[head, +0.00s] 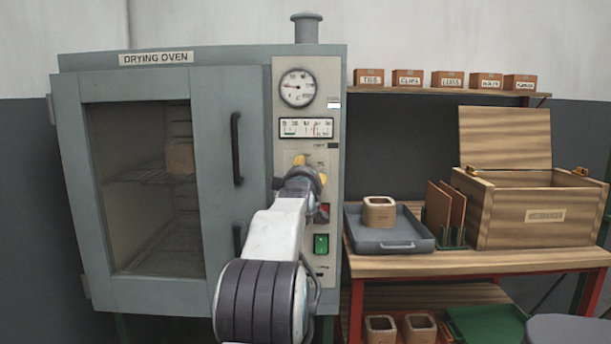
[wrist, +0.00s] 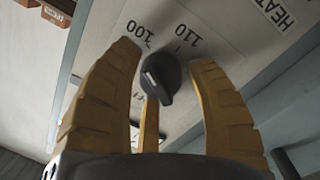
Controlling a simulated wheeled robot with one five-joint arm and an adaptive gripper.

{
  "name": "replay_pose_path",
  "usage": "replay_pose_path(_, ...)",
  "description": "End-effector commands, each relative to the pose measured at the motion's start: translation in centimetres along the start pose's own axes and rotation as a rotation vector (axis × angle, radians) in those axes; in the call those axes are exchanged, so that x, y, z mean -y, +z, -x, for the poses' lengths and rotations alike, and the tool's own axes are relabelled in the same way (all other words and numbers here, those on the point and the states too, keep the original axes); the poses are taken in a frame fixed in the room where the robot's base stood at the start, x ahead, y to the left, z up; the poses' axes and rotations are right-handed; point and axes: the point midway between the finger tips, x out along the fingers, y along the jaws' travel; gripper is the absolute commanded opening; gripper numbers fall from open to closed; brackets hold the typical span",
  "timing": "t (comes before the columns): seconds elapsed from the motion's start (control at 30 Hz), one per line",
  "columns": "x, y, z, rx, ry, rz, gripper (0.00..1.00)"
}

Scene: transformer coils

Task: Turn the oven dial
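The drying oven (head: 225,120) stands at the left with its door shut. Its control panel (head: 325,72) is on the right side of the front. The black dial (wrist: 160,78) shows in the wrist view, with a light pointer mark and the labels 100 and 110 on the plate by it. In the head view my arm hides the dial. My gripper (head: 311,168) is at the panel. In the wrist view its yellow fingers (wrist: 168,90) are spread around the dial, with visible gaps on the left and right. A third finger shows behind the dial; whether it touches cannot be told.
The panel also has a round gauge (head: 297,88), a red button (head: 325,211) and a green switch (head: 321,244). Right of the oven, a workbench (head: 470,262) holds a grey tray (head: 415,238) and an open wooden box (head: 520,225). A shelf with several small boxes hangs above.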

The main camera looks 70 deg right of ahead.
Motion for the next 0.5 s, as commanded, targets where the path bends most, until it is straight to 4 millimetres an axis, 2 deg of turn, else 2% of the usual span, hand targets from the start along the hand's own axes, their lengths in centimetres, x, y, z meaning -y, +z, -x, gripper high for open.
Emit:
replay_pose_path(0.07,0.01,0.0,0.0,0.0,0.0,0.0,0.43)
replay_pose_path(0.5,0.01,0.01,0.0,0.0,0.0,0.0,0.05)
